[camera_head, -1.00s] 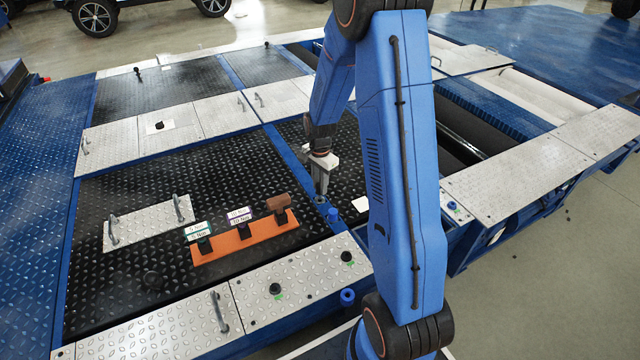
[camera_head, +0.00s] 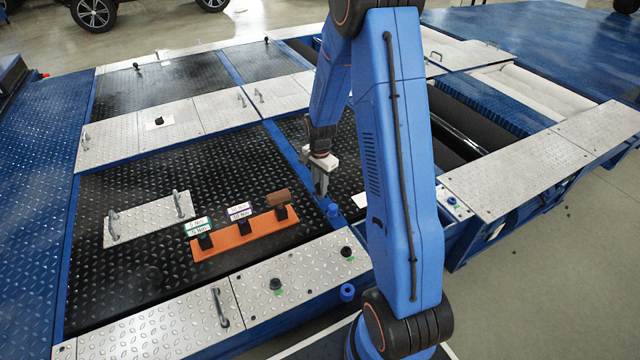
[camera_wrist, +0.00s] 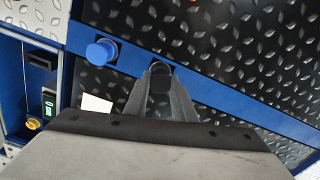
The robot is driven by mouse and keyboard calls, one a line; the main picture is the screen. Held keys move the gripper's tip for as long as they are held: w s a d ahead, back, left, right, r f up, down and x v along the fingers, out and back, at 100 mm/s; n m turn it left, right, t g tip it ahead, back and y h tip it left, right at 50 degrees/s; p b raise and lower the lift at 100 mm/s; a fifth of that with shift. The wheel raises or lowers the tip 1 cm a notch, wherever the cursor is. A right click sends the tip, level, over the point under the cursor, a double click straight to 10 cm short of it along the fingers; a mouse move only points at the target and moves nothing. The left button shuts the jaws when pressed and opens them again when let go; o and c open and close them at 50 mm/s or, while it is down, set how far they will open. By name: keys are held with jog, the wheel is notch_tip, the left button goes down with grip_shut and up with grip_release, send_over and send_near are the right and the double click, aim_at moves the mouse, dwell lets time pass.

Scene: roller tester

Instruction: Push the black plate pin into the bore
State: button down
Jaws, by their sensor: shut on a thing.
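My gripper (camera_wrist: 160,90) is shut on the black plate pin (camera_wrist: 160,78), a dark round-topped piece between the fingertips in the wrist view. In the head view my gripper (camera_head: 321,190) points down at the blue frame strip (camera_head: 289,155) between black tread plates. The pin is over this strip in the wrist view. The bore is hidden under the pin and fingers, and I cannot tell how deep the pin sits. A blue round knob (camera_head: 333,210) stands close by on the strip; it also shows in the wrist view (camera_wrist: 101,51), left of the fingers.
An orange rack (camera_head: 246,236) with several small labelled and brown pieces lies on the black plate to the left. A silver plate with handles (camera_head: 148,222) is beyond it. A white card (camera_wrist: 96,103) lies near the fingers. Silver edge plates with black knobs (camera_head: 275,284) run in front.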

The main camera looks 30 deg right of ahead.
jog(key=shift+f, duration=0.75)
jog(key=c, duration=1.4)
grip_release()
jog(key=shift+r, duration=0.15)
notch_tip(320, 180, up, 17)
jog(key=s+a+r+n+t, duration=0.1)
jog(key=s+a+r+n, duration=0.25)
jog(key=s+r, duration=0.35)
jog(key=s+a+r+n+t, duration=0.1)
jog(key=s+a+r+n, duration=0.25)
jog(key=s+r, duration=0.4)
jog(key=s+a+r+n+t, duration=0.1)
jog(key=s+n, duration=0.3)
jog(key=s, duration=0.5)
jog(key=s+a+r+n+t, duration=0.1)
jog(key=s+n, duration=0.3)
jog(key=s, duration=0.6)
jog(key=shift+a+r+t, duration=0.15)
jog(key=shift+a+t, duration=0.25)
